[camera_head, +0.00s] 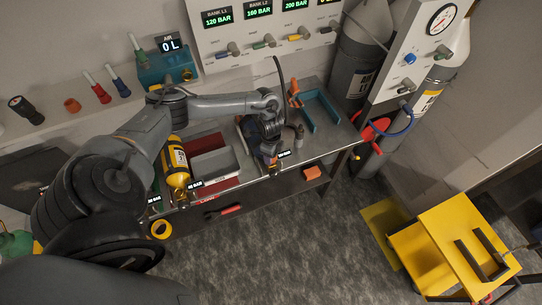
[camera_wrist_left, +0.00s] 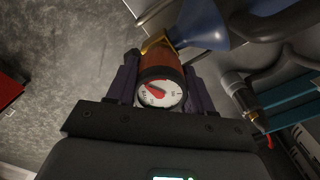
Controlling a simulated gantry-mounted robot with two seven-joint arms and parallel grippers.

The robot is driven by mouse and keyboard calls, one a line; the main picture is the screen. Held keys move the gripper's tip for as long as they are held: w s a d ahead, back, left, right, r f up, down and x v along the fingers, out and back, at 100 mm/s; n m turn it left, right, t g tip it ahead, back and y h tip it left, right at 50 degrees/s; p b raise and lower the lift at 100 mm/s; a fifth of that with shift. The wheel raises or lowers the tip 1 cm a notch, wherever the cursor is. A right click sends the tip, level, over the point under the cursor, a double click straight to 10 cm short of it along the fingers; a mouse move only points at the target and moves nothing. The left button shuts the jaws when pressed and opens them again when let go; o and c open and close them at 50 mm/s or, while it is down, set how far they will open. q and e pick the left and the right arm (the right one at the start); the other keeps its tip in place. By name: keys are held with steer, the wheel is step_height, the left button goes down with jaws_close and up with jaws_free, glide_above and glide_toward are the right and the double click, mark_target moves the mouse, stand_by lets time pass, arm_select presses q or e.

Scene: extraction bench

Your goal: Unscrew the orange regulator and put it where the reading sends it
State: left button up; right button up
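The orange regulator (camera_wrist_left: 168,62) is in the left wrist view, with a round white gauge (camera_wrist_left: 160,94) facing the camera. The gauge has a red mark or needle; its value is too small to read. A brass-coloured fitting (camera_wrist_left: 156,42) lies at its far end, next to a blue rounded body (camera_wrist_left: 203,24). I cannot tell whether the threads are engaged. My left gripper (camera_wrist_left: 160,80) has its dark fingers against both sides of the regulator. In the head view, my left gripper (camera_head: 270,160) is at the bench's front edge, largely hiding the regulator. My right gripper is not in view.
A yellow cylinder (camera_head: 175,165) and grey bin (camera_head: 216,164) are left of the gripper on the bench. A teal bracket (camera_head: 322,112) is to the right. A wall panel (camera_head: 225,42) shows 120, 160 and 200 BAR.

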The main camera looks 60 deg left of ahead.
arm_select(q)
steer(key=c, duration=0.5)
steer(key=shift+o, duration=0.2)
steer(key=shift+r+p, duration=0.2)
steer(key=shift+p, duration=0.3)
steer(key=n+p, duration=0.9)
steer(key=shift+d+r+p, duration=0.15)
steer(key=shift+r+p, duration=0.15)
steer(key=shift+p, duration=0.1)
steer(key=n+p, duration=0.6)
steer(key=n, duration=0.4)
steer(key=shift+f, duration=0.2)
steer(key=shift+f+n+b, duration=0.3)
steer(key=shift+f+n, duration=0.05)
steer(key=shift+n, duration=0.45)
steer(key=n, duration=0.6)
steer(key=shift+r+n, duration=0.1)
steer(key=shift+n, duration=0.3)
